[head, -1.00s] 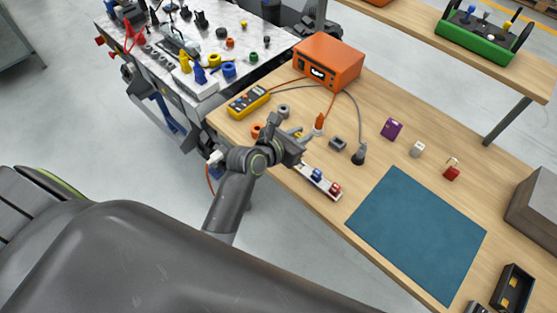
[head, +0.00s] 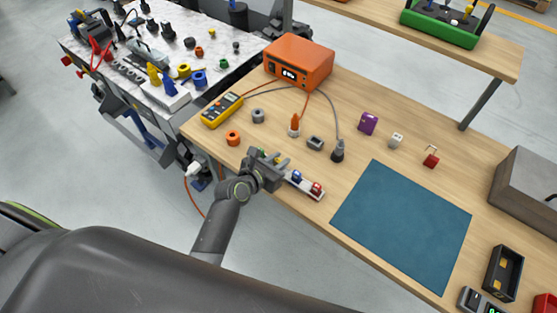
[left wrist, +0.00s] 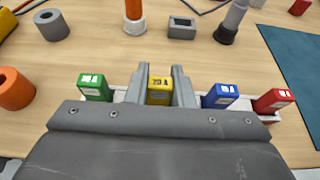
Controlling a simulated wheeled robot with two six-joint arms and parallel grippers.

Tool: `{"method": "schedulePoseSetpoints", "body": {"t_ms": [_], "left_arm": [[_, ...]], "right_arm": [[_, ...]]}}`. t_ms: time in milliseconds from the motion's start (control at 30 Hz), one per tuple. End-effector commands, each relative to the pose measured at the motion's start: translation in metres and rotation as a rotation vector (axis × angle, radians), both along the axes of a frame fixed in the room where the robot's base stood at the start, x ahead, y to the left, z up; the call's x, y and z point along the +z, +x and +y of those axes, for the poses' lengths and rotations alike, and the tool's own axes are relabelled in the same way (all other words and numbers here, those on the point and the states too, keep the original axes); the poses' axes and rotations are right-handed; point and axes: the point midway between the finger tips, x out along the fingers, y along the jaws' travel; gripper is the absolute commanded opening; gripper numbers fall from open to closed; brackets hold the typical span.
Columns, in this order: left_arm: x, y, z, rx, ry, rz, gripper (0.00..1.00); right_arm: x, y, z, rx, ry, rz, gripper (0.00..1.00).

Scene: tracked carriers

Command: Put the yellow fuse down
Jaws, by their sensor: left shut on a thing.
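The yellow fuse (left wrist: 160,90) is between the two fingers of my left gripper (left wrist: 160,85), which is shut on it. It is in line with a green fuse (left wrist: 93,87) on its left, and a blue fuse (left wrist: 221,96) and a red fuse (left wrist: 273,100) on its right. These fuses are at a white holder strip (left wrist: 121,100). In the head view my left gripper (head: 278,165) is over the left part of the strip, near the table's front edge, and hides the yellow fuse. Whether the yellow fuse's bottom touches the strip is hidden. My right gripper is not in view.
Behind the strip stand an orange-handled tool (head: 294,125), a small grey box (head: 315,143) and a dark-based grey plug (head: 338,151). An orange ring (head: 233,138) lies to the left. A teal mat (head: 400,225) is clear on the right.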

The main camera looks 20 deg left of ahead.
Motion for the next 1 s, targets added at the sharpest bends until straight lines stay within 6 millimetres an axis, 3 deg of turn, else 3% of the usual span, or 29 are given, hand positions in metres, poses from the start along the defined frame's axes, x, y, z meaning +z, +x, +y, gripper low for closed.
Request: {"method": "schedulePoseSetpoints", "body": {"t_ms": [100,133,267,667,1000], "left_arm": [[-0.004,0.000,0.000,0.000,0.000,0.001,0.00],[-0.003,0.000,0.000,0.000,0.001,0.001,0.25],[-0.003,0.000,0.000,0.000,0.001,0.001,0.42],[0.002,-0.003,0.001,0.001,0.000,0.000,0.43],[0.023,-0.053,0.019,0.001,0.002,0.000,0.43]], "right_arm": [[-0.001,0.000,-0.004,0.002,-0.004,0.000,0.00],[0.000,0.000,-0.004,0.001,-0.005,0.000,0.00],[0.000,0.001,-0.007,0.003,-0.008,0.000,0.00],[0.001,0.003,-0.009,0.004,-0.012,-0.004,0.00],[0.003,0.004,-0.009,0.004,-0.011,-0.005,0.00]]}}
